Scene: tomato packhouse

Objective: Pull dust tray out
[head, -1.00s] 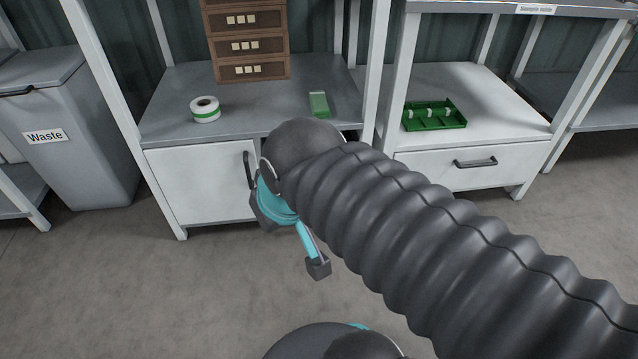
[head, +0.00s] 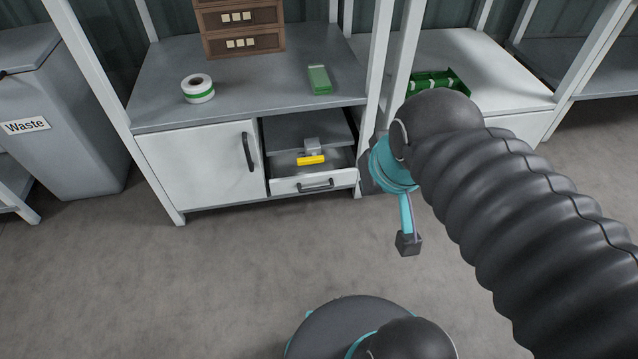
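A low tray with a white front (head: 343,180) and a dark bar handle (head: 317,185) sits at the bottom of an open compartment in the bench. I take it to be the dust tray. Part of its dark inside shows behind the front, so it looks partly out. A small grey piece with a yellow bar (head: 311,160) is at or just above the tray's inside; I cannot tell which. My gripper (head: 367,178) is right of the compartment, apart from the handle. My teal wrist and dark arm mostly hide it, so its fingers cannot be made out.
A white cupboard door (head: 198,168) with a vertical dark handle is shut left of the compartment. The benchtop holds a tape roll (head: 198,88), a green box (head: 319,79) and brown drawers (head: 242,43). The floor in front of the tray is clear. A waste bin (head: 60,150) stands left.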

